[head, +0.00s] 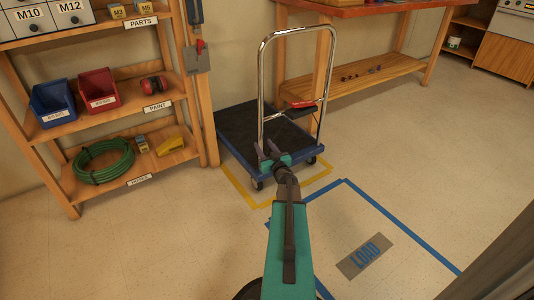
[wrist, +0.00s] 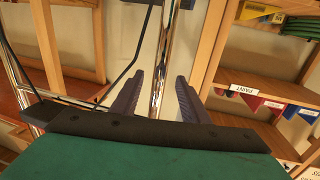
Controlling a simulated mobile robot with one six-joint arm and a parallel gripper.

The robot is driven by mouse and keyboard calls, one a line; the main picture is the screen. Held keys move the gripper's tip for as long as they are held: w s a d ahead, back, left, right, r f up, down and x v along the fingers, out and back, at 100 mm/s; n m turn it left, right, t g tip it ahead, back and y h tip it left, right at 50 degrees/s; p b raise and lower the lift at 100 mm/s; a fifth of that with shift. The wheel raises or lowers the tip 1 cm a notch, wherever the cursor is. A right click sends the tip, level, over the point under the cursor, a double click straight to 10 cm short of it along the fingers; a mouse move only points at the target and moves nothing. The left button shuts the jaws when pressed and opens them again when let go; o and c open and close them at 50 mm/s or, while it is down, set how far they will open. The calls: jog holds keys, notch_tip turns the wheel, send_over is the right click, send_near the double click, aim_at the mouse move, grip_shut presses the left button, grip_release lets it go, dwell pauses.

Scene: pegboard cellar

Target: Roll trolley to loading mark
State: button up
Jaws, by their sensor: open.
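The trolley (head: 238,132) has a dark deck with blue edges, small casters and an upright chrome hoop handle (head: 263,90). It stands at the yellow floor outline (head: 236,190). The loading mark is a blue tape outline (head: 398,220) in front and to the right, with a grey "LOAD" plate (head: 365,255) inside. My gripper (head: 268,151) is open at the left post of the handle, low above the deck. In the wrist view the chrome post (wrist: 163,70) shows between my open fingers (wrist: 157,80). Whether either finger touches it I cannot tell.
Wooden shelves (head: 125,133) with bins and a green hose stand at left. A workbench (head: 360,7) with a lower shelf stands behind the trolley. A red and black piece (head: 301,106) shows at the handle. The floor within the blue outline looks clear, apart from the plate and my arm.

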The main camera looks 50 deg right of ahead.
jog(key=b+x, duration=0.2)
jog(key=x, duration=0.6)
jog(key=shift+w+b, duration=0.25)
jog(key=shift+b, duration=0.15)
jog(key=shift+d, duration=0.1)
grip_shut()
dwell(1.1)
